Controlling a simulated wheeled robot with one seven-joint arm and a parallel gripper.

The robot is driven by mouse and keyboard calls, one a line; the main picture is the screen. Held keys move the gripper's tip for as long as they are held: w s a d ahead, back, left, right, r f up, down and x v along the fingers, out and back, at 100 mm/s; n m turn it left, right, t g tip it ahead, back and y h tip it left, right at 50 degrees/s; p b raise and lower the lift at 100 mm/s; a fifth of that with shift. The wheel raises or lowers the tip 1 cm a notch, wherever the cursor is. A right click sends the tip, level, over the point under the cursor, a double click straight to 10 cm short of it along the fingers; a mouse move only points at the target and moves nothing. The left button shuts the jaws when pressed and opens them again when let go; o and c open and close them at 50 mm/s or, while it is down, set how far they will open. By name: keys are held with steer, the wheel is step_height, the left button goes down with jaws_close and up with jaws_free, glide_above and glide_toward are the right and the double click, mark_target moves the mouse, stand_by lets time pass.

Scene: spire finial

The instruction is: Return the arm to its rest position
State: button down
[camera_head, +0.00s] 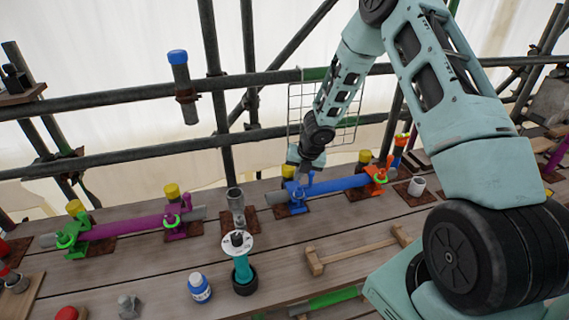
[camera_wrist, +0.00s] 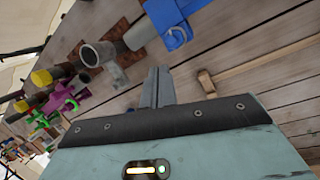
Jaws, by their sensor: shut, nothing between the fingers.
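My arm reaches from the right of the head view over the plank bench. My gripper (camera_head: 299,172) points down close to the left end of a blue tube (camera_head: 335,186), beside its blue clamp (camera_head: 298,197). In the wrist view my gripper (camera_wrist: 158,75) shows its fingers together and empty, with bare planks behind them. The blue clamp also shows in the wrist view (camera_wrist: 176,36), ahead and slightly right of the fingertips. I cannot tell whether the fingers touch the clamp.
A purple tube (camera_head: 125,228) in green and purple clamps lies left. A grey upright pipe (camera_head: 236,201), a teal tool with a white disc (camera_head: 241,262) and a blue bottle (camera_head: 199,288) stand mid-bench. Scaffold rails (camera_head: 130,150) run behind.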

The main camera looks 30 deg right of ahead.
steer(key=s+a+r+m+b, duration=0.1)
steer(key=s+a+m+b, duration=0.15)
steer(key=a+b, duration=0.2)
steer(key=s+a+r+m+h+b, duration=0.1)
steer(key=s+a+m+b, duration=0.1)
steer(key=a+m+b, duration=0.3)
steer(key=s+a+r+m+b, duration=0.1)
steer(key=s+a+m, duration=0.15)
steer(key=a, duration=0.45)
steer(key=s+a+m+g+b, duration=0.1)
steer(key=s+a+m+b, duration=0.2)
steer(key=s, duration=0.6)
steer(key=s+a+m+g+b, duration=0.1)
steer(key=s+a+m+b, duration=0.3)
steer(key=s, duration=0.5)
steer(key=s+a+f+m+g+y+b, duration=0.1)
steer(key=s+a+m+b, duration=0.3)
steer(key=s, duration=0.5)
steer(key=shift+a+g, duration=0.35)
steer(key=shift+g, duration=0.05)
steer(key=c, duration=2.1)
jaws_free()
steer(key=shift+w+f, duration=0.1)
steer(key=shift+c, duration=0.2)
